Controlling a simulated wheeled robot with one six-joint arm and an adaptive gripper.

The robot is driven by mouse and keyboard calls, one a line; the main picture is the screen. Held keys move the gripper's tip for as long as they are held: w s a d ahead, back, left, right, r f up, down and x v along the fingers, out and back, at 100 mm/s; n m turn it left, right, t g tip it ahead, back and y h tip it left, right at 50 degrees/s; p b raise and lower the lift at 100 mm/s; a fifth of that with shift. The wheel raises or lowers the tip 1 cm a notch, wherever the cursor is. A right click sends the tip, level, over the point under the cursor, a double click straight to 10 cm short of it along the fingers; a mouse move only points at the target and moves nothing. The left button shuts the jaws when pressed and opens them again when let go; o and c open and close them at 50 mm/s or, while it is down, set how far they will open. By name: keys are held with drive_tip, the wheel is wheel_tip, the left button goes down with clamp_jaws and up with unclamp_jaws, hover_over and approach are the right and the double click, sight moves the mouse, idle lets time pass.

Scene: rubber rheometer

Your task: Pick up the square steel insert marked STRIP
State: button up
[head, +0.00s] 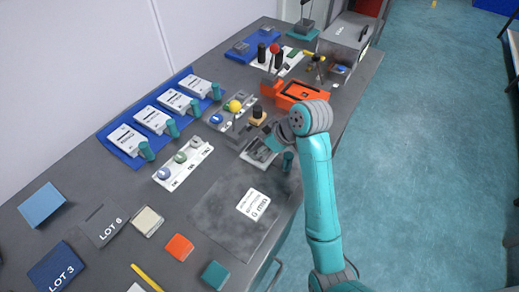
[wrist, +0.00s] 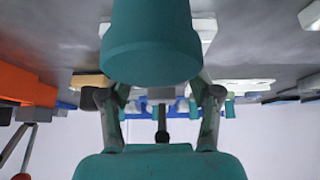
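My gripper (wrist: 160,95) shows in the wrist view with its two fingers well apart and background visible between them. In the head view it (head: 268,142) is low over a grey metal piece (head: 257,155), partly hidden by the arm. A teal cylinder (head: 288,160) stands just right of that piece. A large teal cylinder (wrist: 150,45) fills the top of the wrist view; I cannot tell whether the fingers touch it. Several pale square inserts with teal handles, such as one (head: 124,138), lie on a blue mat. Their markings are too small to read, so I cannot tell which says STRIP.
A white rack (head: 183,167) with small knobs lies in front of the mat. An orange tray (head: 302,93) is behind my gripper. A dark sheet with a white label (head: 252,205) lies in front. Lot cards and coloured blocks, including an orange one (head: 179,247), occupy the near left.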

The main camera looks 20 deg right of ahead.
drive_tip(key=c, duration=0.7)
